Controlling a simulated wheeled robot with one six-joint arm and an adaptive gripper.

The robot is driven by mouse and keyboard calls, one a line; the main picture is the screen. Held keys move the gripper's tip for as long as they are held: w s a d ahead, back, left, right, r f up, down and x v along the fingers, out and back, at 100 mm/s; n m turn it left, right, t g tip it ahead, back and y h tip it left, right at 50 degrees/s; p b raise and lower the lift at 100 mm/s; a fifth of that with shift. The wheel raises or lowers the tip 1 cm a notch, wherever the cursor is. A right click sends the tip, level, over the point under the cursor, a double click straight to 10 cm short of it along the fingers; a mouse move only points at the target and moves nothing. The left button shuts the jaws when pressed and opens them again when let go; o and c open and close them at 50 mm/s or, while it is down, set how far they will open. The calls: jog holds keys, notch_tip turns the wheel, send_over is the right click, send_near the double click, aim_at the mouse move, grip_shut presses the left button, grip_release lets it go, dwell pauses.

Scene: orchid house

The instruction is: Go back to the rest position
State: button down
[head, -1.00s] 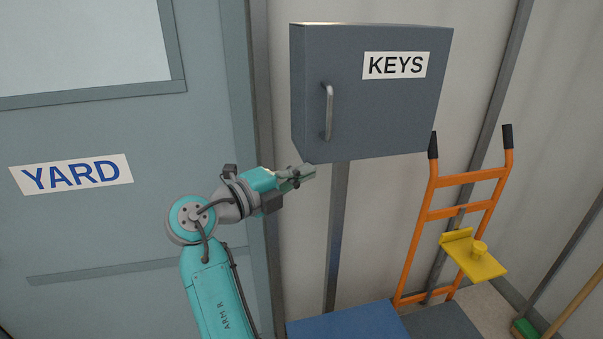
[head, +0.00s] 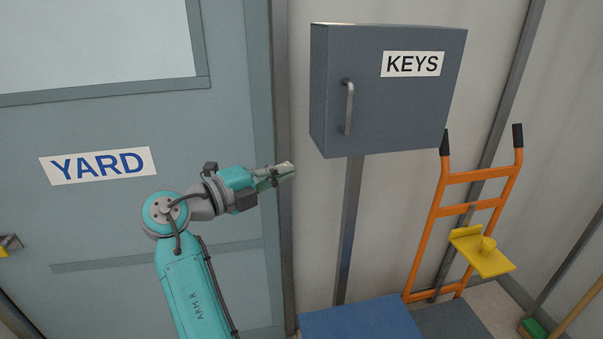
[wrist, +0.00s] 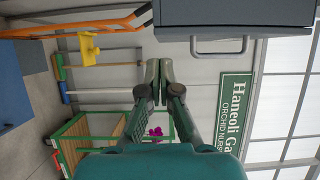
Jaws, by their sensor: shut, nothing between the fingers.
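My gripper (head: 286,170) is at the end of my raised arm, in front of the door frame and to the left of the key cabinet. It is shut and empty. In the wrist view its fingers (wrist: 159,80) meet at their tips, just below the cabinet's edge in the picture. The grey key cabinet (head: 373,110), labelled KEYS, hangs on the wall with its door closed. Its bar handle (head: 347,107) stands free of my gripper. The cabinet also shows at the top of the wrist view (wrist: 270,12).
A grey door (head: 100,225) marked YARD is behind my arm. An orange hand truck (head: 428,235) leans at the wall, with a yellow bracket (head: 485,262) near it. A blue platform (head: 362,322) lies below the cabinet. The wrist view shows a green-edged cart (wrist: 85,138).

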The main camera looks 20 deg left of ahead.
jog(key=shift+s+a, duration=0.1)
jog(key=shift+a, duration=0.35)
